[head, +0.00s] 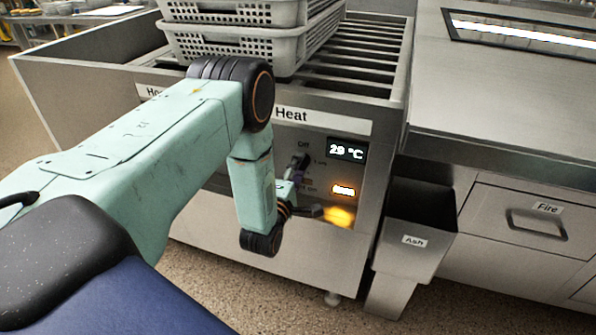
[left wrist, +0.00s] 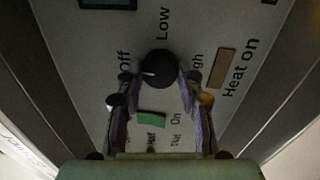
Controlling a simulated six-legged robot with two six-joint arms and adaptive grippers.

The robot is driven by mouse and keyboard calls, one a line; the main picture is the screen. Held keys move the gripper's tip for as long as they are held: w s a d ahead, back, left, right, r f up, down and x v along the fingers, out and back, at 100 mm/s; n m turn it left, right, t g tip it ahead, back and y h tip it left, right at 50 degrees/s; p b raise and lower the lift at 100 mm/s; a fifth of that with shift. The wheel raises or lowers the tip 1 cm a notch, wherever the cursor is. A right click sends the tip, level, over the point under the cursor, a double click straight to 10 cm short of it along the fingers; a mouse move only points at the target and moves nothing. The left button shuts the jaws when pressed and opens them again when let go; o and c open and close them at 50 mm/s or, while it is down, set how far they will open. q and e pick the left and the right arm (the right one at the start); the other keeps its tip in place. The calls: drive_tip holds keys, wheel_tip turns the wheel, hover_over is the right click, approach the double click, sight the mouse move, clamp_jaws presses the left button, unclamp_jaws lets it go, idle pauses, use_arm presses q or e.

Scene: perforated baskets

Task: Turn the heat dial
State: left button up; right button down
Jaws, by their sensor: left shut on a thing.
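The heat dial (left wrist: 157,67) is a round black knob with a white mark on the grey panel; the mark faces the "Off" side. "Low" and "High" are printed around it. In the head view the dial (head: 300,160) is partly behind my gripper. My left gripper (left wrist: 160,84) has its two purple-padded fingers on either side of the dial, shut on it. In the head view this gripper (head: 298,184) is in front of the panel, mostly hidden by my arm. My right gripper is not in view.
The display (head: 347,149) reads 29 °C. An orange indicator (head: 343,190) is lit beside an orange glow. A green switch (left wrist: 151,118) sits below the dial in the wrist view. Stacked grey baskets (head: 240,45) stand on the rollers above.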

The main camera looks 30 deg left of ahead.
use_arm(q)
drive_tip(key=shift+n, duration=0.7)
drive_tip(key=o, duration=1.2)
drive_tip(key=shift+c, duration=0.2)
drive_tip(key=v, duration=0.7)
drive_tip(key=shift+s, duration=0.25)
drive_tip(key=shift+d, duration=0.1)
